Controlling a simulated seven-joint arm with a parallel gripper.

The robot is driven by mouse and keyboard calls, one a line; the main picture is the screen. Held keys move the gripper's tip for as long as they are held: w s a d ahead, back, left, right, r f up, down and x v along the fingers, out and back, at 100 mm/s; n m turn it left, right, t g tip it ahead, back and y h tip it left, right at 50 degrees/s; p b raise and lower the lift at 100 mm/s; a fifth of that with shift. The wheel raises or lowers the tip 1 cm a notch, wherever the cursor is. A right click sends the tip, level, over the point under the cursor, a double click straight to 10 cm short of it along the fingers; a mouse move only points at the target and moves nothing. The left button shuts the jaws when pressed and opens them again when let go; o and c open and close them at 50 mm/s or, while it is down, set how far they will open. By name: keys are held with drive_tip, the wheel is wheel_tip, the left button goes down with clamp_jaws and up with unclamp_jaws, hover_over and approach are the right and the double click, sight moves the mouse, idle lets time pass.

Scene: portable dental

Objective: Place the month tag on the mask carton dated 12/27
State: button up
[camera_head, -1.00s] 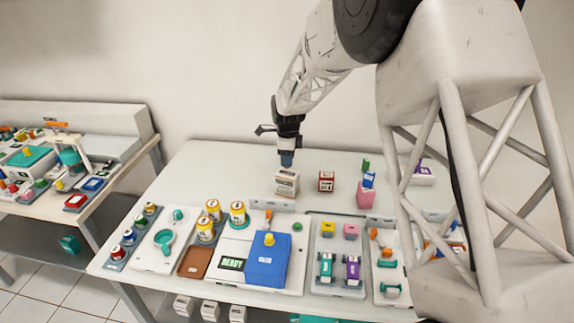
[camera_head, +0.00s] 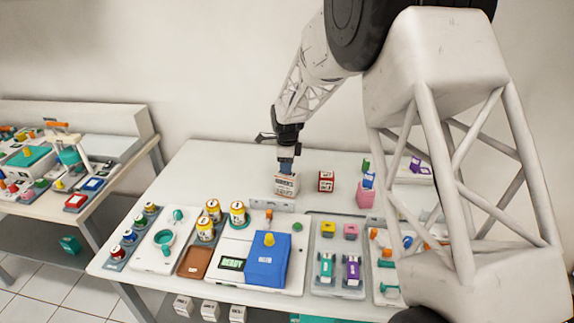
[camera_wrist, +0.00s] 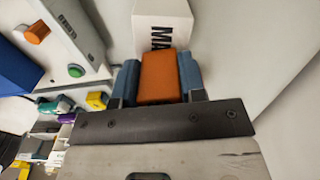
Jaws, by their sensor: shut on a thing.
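My gripper (camera_head: 286,166) is directly above a white carton (camera_head: 286,187) with dark print, near the back of the table. In the wrist view, the blue fingers of my gripper (camera_wrist: 159,64) are shut on an orange block-like tag (camera_wrist: 160,78). The white carton (camera_wrist: 160,14) lies just beyond the tag and shows the letters "MA". Whether the tag touches the carton cannot be told. A red and white carton (camera_head: 326,182) stands to the right. The dates on both cartons are too small or hidden to read.
A pink container (camera_head: 365,195) stands further right. In front are a blue box (camera_head: 268,262), a device showing "READY" (camera_head: 232,264), yellow-capped jars (camera_head: 237,214) and a tray with toy-like tools (camera_head: 326,287). The table left of the white carton is clear.

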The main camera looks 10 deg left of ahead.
drive_tip(key=shift+f, duration=0.15)
drive_tip(key=o, duration=0.9)
wheel_tip(320, 180, up, 12)
drive_tip(key=shift+r, duration=0.15)
idle(0.5)
idle(0.6)
